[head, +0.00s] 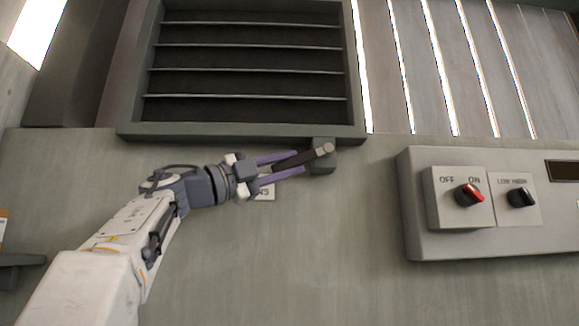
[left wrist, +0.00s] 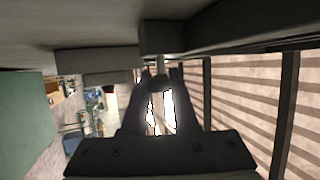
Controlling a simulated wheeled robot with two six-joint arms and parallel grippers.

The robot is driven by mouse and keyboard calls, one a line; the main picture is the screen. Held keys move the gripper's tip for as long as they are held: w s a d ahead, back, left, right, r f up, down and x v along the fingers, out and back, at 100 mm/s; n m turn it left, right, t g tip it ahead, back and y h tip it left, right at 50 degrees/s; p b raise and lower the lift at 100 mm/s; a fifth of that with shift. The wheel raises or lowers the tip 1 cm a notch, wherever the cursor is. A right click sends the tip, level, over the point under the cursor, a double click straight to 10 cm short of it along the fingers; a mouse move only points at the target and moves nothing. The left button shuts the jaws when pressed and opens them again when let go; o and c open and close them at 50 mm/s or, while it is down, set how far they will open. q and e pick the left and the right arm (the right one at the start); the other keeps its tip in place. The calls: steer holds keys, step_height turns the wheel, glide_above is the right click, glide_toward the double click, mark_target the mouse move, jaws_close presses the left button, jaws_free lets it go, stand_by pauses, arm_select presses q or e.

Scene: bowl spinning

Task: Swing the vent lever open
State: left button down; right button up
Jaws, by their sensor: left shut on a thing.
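The vent (head: 250,97) is a grey frame with dark horizontal slats on the wall, at the upper middle of the head view. Its lever (head: 318,153) is a dark bar with a pale round end, lying nearly level from a grey mount (head: 322,166) under the frame's lower right corner. My left gripper (head: 290,162) comes in from the left, and its purple fingers are shut on the lever. In the left wrist view the fingers (left wrist: 161,85) close around the dark lever (left wrist: 158,80). My right gripper is not in view.
The wall below the vent is otherwise clear.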

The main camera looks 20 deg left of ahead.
arm_select(q)
steer(key=shift+r+m+g, duration=0.3)
steer(key=shift+r+g, duration=0.05)
steer(key=shift+g, duration=0.15)
stand_by(0.3)
steer(key=c, duration=0.7)
jaws_free()
steer(key=shift+s+a, duration=0.1)
steer(key=shift+a, duration=0.05)
steer(key=shift+s+a+f+y+b, duration=0.2)
steer(key=shift+a+f+y+b, duration=0.05)
steer(key=shift+y+b, duration=0.05)
steer(key=shift+b+v, duration=1.65)
steer(key=shift+v, duration=3.15)
